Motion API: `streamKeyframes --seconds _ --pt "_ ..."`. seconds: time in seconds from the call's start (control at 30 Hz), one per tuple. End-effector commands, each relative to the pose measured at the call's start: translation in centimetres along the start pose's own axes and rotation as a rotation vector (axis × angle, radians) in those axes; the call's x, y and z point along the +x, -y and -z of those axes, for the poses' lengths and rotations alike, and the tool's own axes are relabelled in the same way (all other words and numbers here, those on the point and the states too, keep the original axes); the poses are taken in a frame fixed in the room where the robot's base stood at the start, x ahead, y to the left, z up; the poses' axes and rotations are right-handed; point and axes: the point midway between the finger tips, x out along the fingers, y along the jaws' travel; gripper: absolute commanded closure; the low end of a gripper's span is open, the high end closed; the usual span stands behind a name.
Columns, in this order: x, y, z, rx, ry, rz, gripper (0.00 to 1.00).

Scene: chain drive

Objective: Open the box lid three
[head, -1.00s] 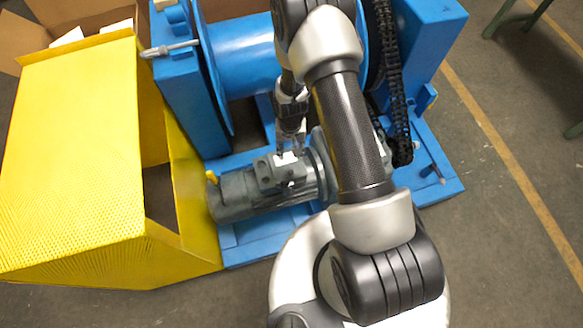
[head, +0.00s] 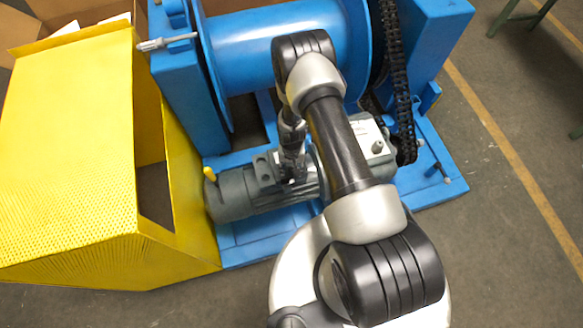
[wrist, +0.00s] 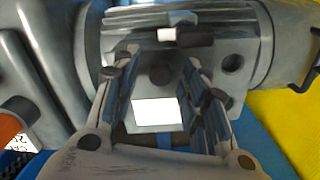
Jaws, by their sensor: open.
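A grey motor (head: 232,197) with a ribbed housing lies on the blue base, and it fills the upper wrist view (wrist: 200,18). A small grey box (head: 264,170) sits on its top. In the wrist view, the box face (wrist: 160,75) carries a white label (wrist: 158,112) and dark round knobs stand near it. My gripper (head: 293,181) is low over this box, its fingers apart, one on each side of the labelled part (wrist: 163,88). I cannot tell whether the fingers touch it. No number three shows, and my gripper partly hides the box in the head view.
A yellow perforated guard (head: 70,150) stands close on the left. A blue drum (head: 240,50) and a black chain (head: 398,80) stand behind the motor. A grey gearbox (head: 378,150) is at its right. Open floor (head: 500,200) lies further right.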

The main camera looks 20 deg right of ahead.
Motion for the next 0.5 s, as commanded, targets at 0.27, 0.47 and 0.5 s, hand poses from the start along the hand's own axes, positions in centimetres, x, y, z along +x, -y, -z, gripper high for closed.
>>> streamKeyframes --seconds 0.27,0.47,0.5 --pt "0.07 0.00 0.01 0.000 0.000 0.000 0.60" --pt "0.05 0.00 0.01 0.000 0.000 0.000 0.73" --pt "0.05 0.00 0.01 0.000 0.000 0.000 0.76"
